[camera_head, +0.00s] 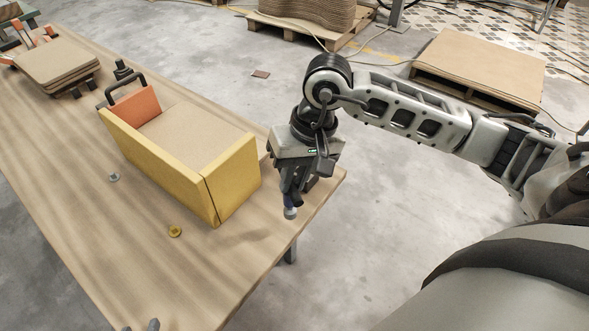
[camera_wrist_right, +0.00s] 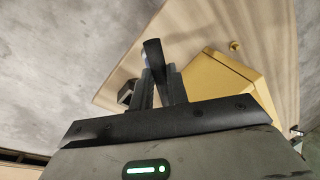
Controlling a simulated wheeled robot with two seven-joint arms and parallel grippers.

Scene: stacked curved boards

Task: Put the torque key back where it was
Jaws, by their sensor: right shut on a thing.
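My right gripper (camera_head: 288,196) points down over the near right corner of the table. It is shut on a dark handle with a pale metal lower end (camera_head: 290,212), which looks like the torque key; the fingers hide part of it. In the right wrist view the key (camera_wrist_right: 153,54) stands out black between the fingertips of the gripper (camera_wrist_right: 160,78). I cannot tell whether its lower end touches the table. Two grey tips of my left gripper (camera_head: 140,327) show at the bottom edge, apart, with nothing seen between them.
A yellow-sided box (camera_head: 231,182) stands left of my right gripper on the wooden table (camera_head: 90,235). A gold knob (camera_head: 175,231) and a silver knob (camera_head: 113,177) lie in front of it. A dark block (camera_wrist_right: 126,92) sits near the table edge. Stacked boards (camera_head: 55,65) lie far left.

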